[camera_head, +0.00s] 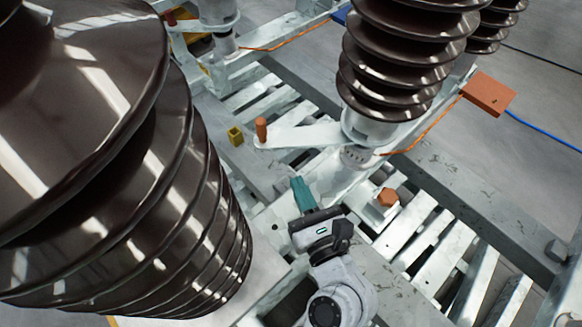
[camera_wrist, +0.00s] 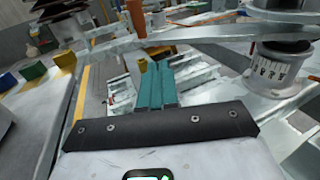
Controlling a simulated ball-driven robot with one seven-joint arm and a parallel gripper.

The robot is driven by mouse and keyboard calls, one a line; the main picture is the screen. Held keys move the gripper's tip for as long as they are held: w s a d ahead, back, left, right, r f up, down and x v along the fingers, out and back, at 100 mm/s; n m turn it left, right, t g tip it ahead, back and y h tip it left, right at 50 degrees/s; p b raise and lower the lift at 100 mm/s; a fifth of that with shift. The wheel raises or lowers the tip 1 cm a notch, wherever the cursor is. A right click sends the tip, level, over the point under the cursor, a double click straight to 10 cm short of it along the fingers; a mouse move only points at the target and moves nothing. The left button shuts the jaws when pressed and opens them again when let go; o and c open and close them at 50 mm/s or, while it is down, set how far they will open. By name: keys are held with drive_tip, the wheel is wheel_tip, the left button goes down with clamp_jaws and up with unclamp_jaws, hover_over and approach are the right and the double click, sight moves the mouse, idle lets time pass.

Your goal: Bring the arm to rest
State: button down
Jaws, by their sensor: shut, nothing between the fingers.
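My gripper (camera_head: 302,193) shows at the lower middle of the head view, its teal fingers pointing up and away over the slatted metal frame. In the wrist view my gripper (camera_wrist: 156,72) is seen from behind, with the teal fingers side by side and shut. Nothing is between them. My arm comes in from the bottom edge of the head view. The fingers are apart from the orange-capped lever (camera_head: 262,130), which lies beyond them. Most of my arm is outside the head view.
A large brown ribbed insulator (camera_head: 170,200) fills the left. Another insulator (camera_head: 400,60) stands upper right on a pale metal base (camera_head: 368,128). A yellow block (camera_head: 235,136), an orange hex knob (camera_head: 388,197) and an orange box (camera_head: 489,93) are nearby. Slats (camera_head: 440,250) lie lower right.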

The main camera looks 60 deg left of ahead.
drive_tip(key=shift+s+d, duration=0.1)
drive_tip(key=shift+d, duration=1.7)
